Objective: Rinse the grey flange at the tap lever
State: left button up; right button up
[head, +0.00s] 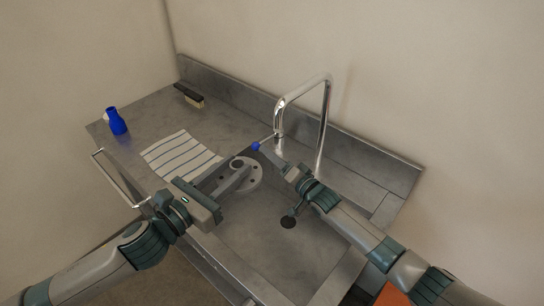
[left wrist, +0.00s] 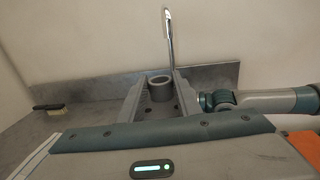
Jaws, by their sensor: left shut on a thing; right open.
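The grey flange (head: 246,172), a round disc with bolt holes and a raised hub, is held over the sink basin by my left gripper (head: 236,180). In the left wrist view the flange (left wrist: 160,84) sits between the two fingers, which are shut on it. The chrome tap (head: 326,110) arches over the basin, and its lever with a blue knob (head: 256,146) sticks out to the left of the spout. My right gripper (head: 284,165) is open close to the lever, just below and right of the knob. Whether it touches the lever is unclear. No water stream is visible.
A striped cloth (head: 180,155) lies on the drainboard, left of the basin. A blue bottle (head: 117,122) stands at the left edge and a brush (head: 189,95) lies at the back. The dark drain (head: 288,222) is in the basin floor. A rail runs along the left edge.

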pick_arm(q)
jog(key=shift+s+a+r+p, duration=0.4)
jog(key=shift+a+r+p, duration=0.4)
jog(key=a+r+p, duration=0.1)
jog(key=s+a+r+p, duration=0.1)
jog(key=shift+s+a+r, duration=0.2)
jog(key=shift+s+a, duration=0.1)
jog(key=shift+a, duration=0.1)
jog(key=shift+s+a, duration=0.1)
dwell(0.8)
